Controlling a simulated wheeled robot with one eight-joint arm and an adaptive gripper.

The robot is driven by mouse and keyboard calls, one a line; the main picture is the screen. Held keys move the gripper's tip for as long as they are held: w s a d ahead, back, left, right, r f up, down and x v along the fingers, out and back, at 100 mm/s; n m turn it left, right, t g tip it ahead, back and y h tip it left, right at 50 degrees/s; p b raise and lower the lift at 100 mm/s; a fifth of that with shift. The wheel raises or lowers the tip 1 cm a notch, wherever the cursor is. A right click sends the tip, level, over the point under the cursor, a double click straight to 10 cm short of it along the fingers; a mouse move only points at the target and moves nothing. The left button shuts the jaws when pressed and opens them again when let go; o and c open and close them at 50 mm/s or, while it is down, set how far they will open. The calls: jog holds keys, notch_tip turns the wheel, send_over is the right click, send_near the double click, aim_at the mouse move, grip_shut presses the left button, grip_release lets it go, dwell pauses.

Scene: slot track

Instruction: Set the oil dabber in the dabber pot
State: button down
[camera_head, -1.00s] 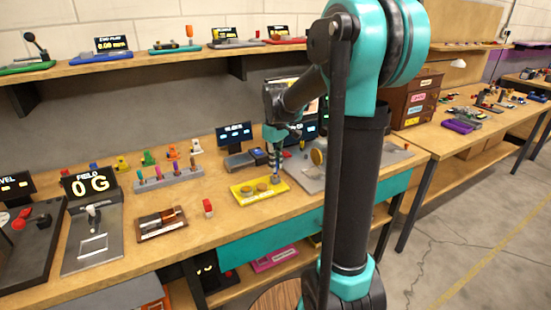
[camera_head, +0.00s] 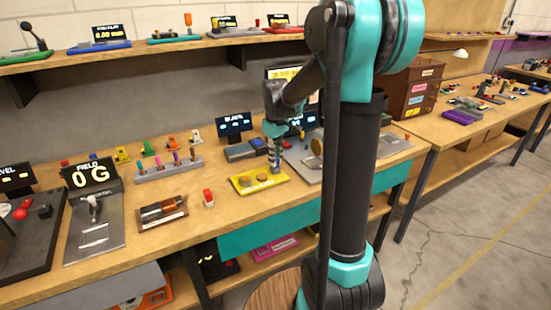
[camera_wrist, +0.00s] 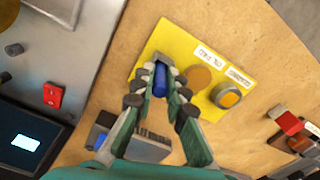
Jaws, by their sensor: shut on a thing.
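My gripper (camera_wrist: 161,95) is shut on a blue piece (camera_wrist: 160,80), which I take to be the oil dabber; only its blue part shows between the fingers. It is over one end of the yellow tray (camera_wrist: 165,42). The tray also shows in the head view (camera_head: 240,183), with my gripper (camera_head: 275,168) at its right end. The tray holds a flat orange-brown round (camera_wrist: 200,78) and a grey-rimmed round pot (camera_wrist: 228,96) with an orange middle.
A grey rack (camera_head: 170,171) of coloured pegs stands left of the tray. A red block (camera_head: 208,198) and a brown tray (camera_head: 161,213) lie in front-left. A grey plate (camera_head: 303,165) lies to the right, and a small display (camera_head: 234,125) stands behind.

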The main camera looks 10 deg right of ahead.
jog(key=shift+f, duration=0.1)
jog(key=c, duration=1.5)
grip_release()
jog(key=shift+o, duration=0.2)
